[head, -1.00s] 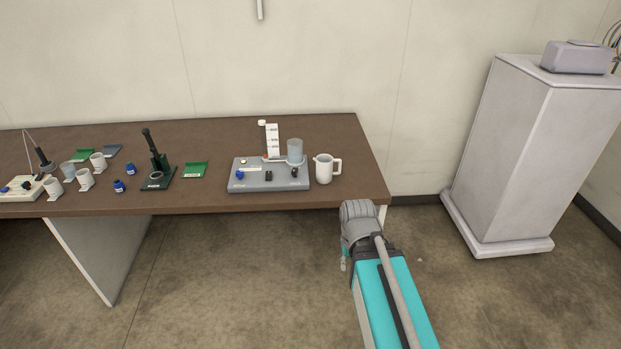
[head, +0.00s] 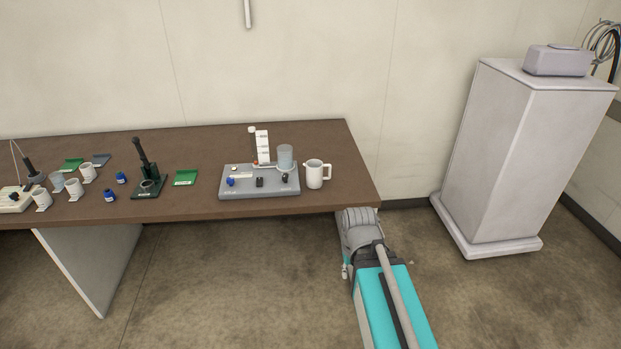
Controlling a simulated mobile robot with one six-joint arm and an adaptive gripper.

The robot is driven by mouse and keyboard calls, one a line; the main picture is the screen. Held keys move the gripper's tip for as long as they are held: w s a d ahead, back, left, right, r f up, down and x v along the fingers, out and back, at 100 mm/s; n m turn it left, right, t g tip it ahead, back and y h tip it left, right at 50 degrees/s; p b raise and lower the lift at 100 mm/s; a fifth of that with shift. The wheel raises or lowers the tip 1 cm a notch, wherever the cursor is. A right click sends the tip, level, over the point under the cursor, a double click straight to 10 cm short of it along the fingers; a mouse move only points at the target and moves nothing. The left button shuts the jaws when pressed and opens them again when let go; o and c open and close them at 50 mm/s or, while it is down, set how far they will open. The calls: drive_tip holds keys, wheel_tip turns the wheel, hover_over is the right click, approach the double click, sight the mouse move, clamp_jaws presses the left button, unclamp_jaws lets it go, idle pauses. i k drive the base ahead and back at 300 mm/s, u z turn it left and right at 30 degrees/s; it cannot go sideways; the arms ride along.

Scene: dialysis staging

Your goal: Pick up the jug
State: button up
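The white jug (head: 314,176) stands upright on the brown table (head: 225,141), near its right end. Its handle points right. It stands just right of a grey apparatus base. My arm reaches up from the bottom right, and its grey end joint shows near the table's front right corner, in front of and below the jug. My gripper's fingers cannot be made out; they are hidden or out of the picture. Nothing touches the jug.
Further left stand a dark green stand (head: 147,176), a green tray (head: 185,178), blue bottles and several cups. A tall grey cabinet (head: 520,160) stands right, with open floor between.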

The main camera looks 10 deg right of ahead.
sight(314, 177)
drive_tip(key=z, duration=0.05)
drive_tip(key=i, duration=0.9)
drive_tip(key=u, duration=0.05)
